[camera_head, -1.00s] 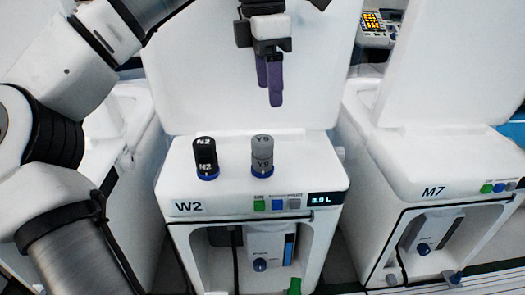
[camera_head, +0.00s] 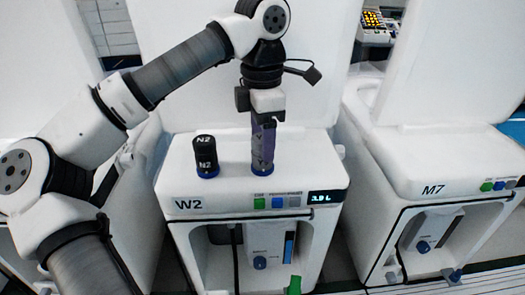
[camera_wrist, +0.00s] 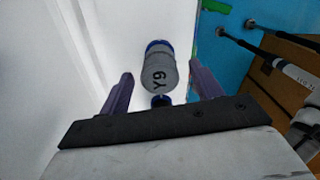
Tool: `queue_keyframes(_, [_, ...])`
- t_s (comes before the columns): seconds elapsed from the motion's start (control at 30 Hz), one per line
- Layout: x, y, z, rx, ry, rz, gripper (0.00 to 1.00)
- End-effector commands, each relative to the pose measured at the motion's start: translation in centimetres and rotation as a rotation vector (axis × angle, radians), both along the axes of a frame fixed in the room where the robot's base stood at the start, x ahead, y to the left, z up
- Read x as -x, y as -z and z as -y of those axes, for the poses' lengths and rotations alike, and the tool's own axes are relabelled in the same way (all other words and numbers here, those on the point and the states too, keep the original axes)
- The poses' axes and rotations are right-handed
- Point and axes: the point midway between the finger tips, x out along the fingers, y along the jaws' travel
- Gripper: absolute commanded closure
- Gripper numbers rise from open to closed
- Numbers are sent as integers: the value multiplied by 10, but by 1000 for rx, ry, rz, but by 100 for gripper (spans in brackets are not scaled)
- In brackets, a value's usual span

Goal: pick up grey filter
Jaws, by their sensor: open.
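The grey filter (camera_wrist: 159,75), marked Y9, stands upright on a blue base on top of the white unit W2 (camera_head: 230,190). In the wrist view it lies between and beyond the two purple fingers of my gripper (camera_wrist: 160,90), with clear space on both sides. In the head view my gripper (camera_head: 263,145) is directly over the filter and its fingers hide most of it. The jaws are open and hold nothing.
A black filter (camera_head: 206,158) marked N2 stands on the same unit, left of the grey one. A tall white panel (camera_head: 320,70) rises behind them. The unit M7 (camera_head: 420,160) stands to the right, across a gap.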

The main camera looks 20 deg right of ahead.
Motion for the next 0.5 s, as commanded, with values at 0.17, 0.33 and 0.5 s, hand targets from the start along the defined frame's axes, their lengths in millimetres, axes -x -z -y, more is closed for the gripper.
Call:
queue_keyframes(0.17, [0,20,0,1,1,-1,35])
queue_keyframes(0.33, [0,24,0,1,0,1,35])
queue_keyframes(0.5, [0,23,0,0,0,0,44])
